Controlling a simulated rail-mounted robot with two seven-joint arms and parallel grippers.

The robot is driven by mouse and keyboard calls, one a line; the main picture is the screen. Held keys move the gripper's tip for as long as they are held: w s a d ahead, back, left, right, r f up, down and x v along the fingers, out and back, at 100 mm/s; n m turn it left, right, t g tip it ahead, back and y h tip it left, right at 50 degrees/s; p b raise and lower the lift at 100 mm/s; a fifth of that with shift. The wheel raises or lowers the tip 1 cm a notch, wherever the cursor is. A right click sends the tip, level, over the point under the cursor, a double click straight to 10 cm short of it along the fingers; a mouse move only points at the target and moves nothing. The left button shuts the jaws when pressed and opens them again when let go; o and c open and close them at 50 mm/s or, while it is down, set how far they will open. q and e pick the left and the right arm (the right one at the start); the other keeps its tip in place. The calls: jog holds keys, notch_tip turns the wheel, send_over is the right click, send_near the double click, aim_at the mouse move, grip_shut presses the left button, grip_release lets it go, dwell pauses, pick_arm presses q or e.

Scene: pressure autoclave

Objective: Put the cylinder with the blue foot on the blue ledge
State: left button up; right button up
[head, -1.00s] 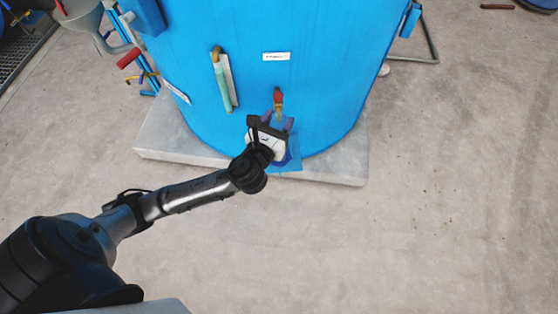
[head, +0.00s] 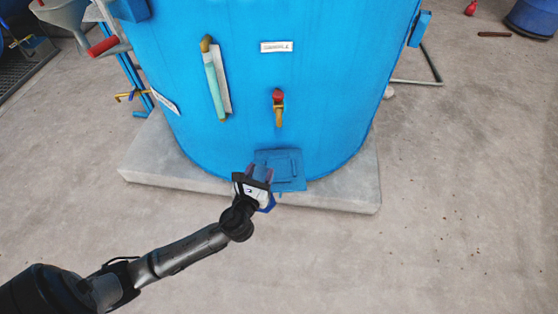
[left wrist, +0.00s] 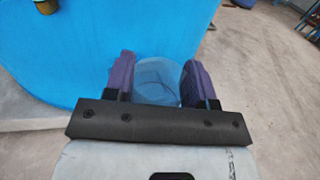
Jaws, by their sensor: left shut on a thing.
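My left gripper (head: 258,174) is shut on a clear cylinder, low in front of the blue tank. The left wrist view shows the clear cylinder (left wrist: 157,83) between the two purple fingers. In the head view the gripper mostly hides it, and its blue foot (head: 268,205) shows at the gripper's lower right. The blue ledge (head: 291,183) juts from the bottom of the tank, just behind and right of the gripper. I cannot tell whether the foot touches it. My right gripper is not in view.
The blue tank (head: 330,95) stands on a concrete slab (head: 352,190). A tap with a red top (head: 278,105) sticks out above the ledge. A sight tube (head: 215,85) is on the tank's left front. The floor in front and to the right is clear.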

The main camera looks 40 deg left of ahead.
pick_arm(q)
jog(key=f+b+x, duration=0.3)
jog(key=b+x, duration=0.5)
jog(key=x, duration=0.9)
jog(key=shift+f+b, duration=0.25)
jog(key=shift+b, duration=0.1)
jog(key=shift+f, duration=0.1)
jog(key=o, duration=1.3)
jog(key=shift+c, duration=0.2)
